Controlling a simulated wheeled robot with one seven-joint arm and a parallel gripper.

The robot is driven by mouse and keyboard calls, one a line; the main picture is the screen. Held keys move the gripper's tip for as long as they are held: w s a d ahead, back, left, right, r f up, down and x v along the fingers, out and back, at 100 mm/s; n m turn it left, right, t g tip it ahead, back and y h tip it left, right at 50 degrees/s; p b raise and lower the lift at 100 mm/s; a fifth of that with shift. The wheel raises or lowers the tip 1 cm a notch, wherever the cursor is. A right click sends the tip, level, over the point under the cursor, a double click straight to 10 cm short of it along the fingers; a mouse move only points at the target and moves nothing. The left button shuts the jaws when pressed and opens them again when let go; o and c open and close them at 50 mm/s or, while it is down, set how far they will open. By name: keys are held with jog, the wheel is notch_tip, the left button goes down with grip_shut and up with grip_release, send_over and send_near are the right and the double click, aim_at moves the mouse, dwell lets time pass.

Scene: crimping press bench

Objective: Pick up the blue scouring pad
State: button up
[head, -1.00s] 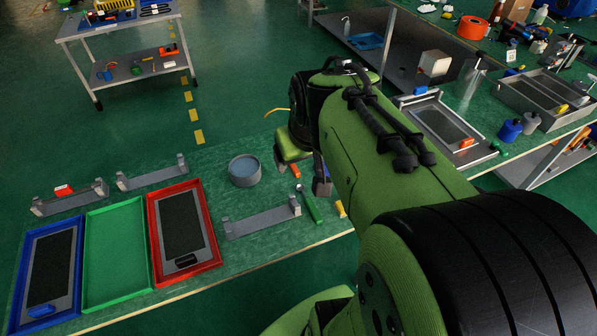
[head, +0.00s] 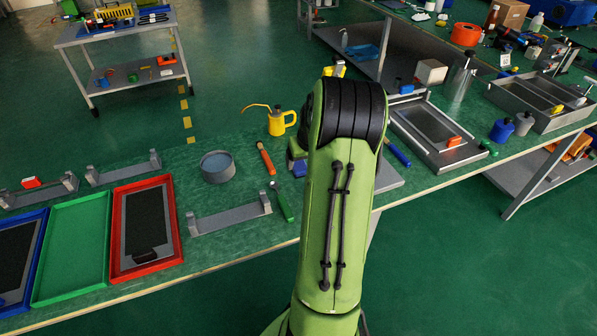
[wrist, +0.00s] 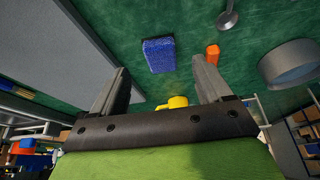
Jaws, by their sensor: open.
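The blue scouring pad (wrist: 159,54) lies on the green bench top in the wrist view, a textured block in line with the gap between my fingers. My gripper (wrist: 160,68) is open and empty, with one finger on each side of the gap. The pad looks beyond the fingertips and apart from them; the exact distance is hard to tell.
A yellow oil can (head: 281,122), an orange-handled tool (head: 266,158), a green-handled tool (head: 281,202) and a round grey dish (head: 217,167) stand or lie left of my arm. A grey bracket (head: 230,214) and a red tray (head: 118,262) are further left. A metal-framed plate (head: 440,135) lies right.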

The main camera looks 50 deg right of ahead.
aim_at(301, 168)
jog(key=b+x, duration=0.2)
jog(key=x, duration=0.3)
jog(key=shift+w+d+f, duration=0.15)
jog(key=shift+w+f, duration=0.05)
jog(key=shift+f, duration=0.15)
jog(key=shift+r, duration=0.15)
jog(key=c, duration=1.1)
notch_tip(301, 168, up, 10)
jog(key=p, duration=0.3)
jog(key=shift+p, duration=0.35)
jog(key=o, duration=0.4)
jog(key=c, duration=0.3)
